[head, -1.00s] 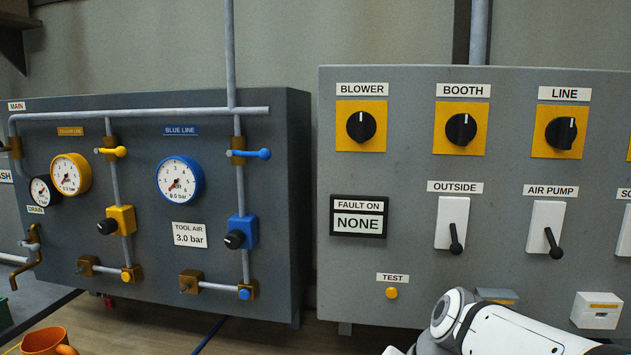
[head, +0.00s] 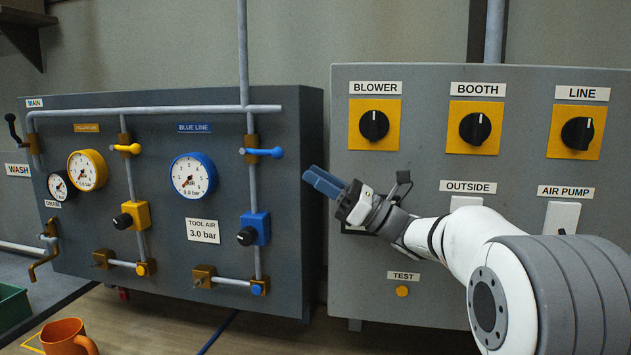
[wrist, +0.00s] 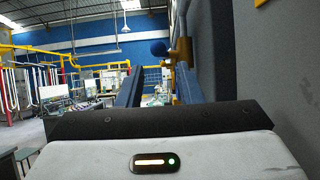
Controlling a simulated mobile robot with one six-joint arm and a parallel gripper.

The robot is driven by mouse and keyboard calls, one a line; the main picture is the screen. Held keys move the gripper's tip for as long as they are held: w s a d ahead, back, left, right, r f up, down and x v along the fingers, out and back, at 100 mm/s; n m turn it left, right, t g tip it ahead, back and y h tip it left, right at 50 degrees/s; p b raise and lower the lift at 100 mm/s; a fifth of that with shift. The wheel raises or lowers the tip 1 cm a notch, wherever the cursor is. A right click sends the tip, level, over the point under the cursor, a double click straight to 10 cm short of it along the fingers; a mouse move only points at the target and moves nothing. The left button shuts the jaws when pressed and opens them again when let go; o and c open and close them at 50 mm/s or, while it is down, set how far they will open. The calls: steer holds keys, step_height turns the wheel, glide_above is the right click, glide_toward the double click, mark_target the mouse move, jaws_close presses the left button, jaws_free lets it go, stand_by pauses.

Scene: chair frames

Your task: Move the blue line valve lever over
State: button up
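The blue line valve lever (head: 266,152) sticks out horizontally to the right from its brass valve on the blue line's vertical pipe.
The yellow lever (head: 128,149), blue gauge (head: 193,176) and blue regulator (head: 255,229) are close by on the dark panel (head: 285,120). The grey switch panel (head: 345,290) stands right, partly behind my arm. An orange mug (head: 66,338) sits below left.

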mark_target(261, 152)
steer(key=p+x, duration=0.3)
steer(key=x, duration=0.4)
steer(key=shift+s+a+r, duration=0.1)
steer(key=shift+r, duration=0.1)
steer(key=shift+a, duration=0.2)
steer(key=shift+c, duration=0.3)
steer(key=shift+f, duration=0.1)
steer(key=shift+c, duration=0.7)
steer(key=c, duration=0.3)
step_height(261, 152, up, 2)
steer(key=shift+a+r+p, duration=0.1)
steer(key=shift+r+p, duration=0.1)
steer(key=shift+p, duration=0.65)
